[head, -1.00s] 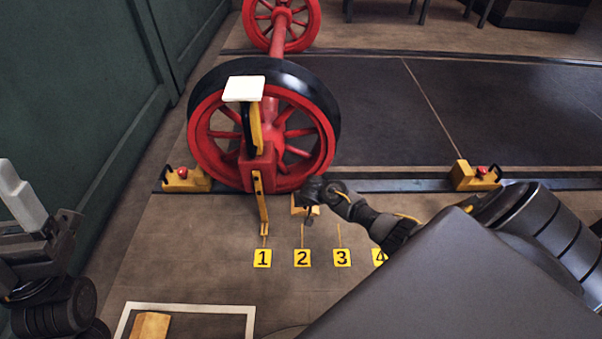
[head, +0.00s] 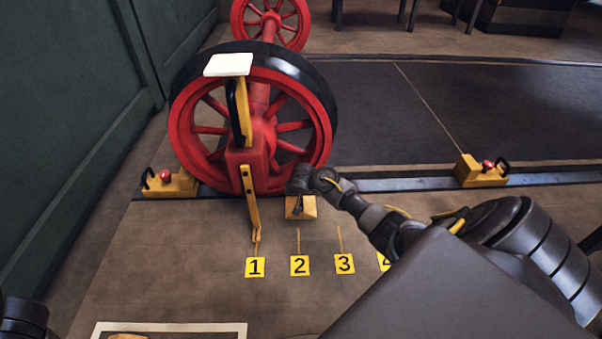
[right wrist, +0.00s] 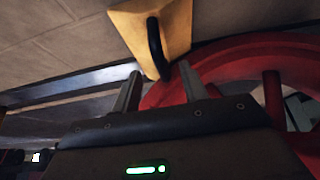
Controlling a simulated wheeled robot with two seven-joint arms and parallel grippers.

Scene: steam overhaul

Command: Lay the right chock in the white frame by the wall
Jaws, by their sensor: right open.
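The right chock (head: 308,208) is a yellow wedge with a black handle, standing on the floor by the near red wheel, just behind label 2. My right gripper (head: 297,208) is at it, open. In the right wrist view, the chock (right wrist: 178,22) is ahead of the open right gripper (right wrist: 160,76), and its black handle reaches down to between the fingertips. The white frame (head: 180,327) lies on the floor at the bottom left, cut off by the picture edge. A yellow-brown block (head: 127,337) shows inside it. My left gripper is out of view.
The near red wheel (head: 180,130) has a black tyre and a yellow lever (head: 250,200) in front. Yellow blocks with red buttons sit on the rail at left (head: 178,186) and right (head: 478,175). A green wall (head: 70,120) bounds the left. Numbered labels (head: 255,267) mark the floor.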

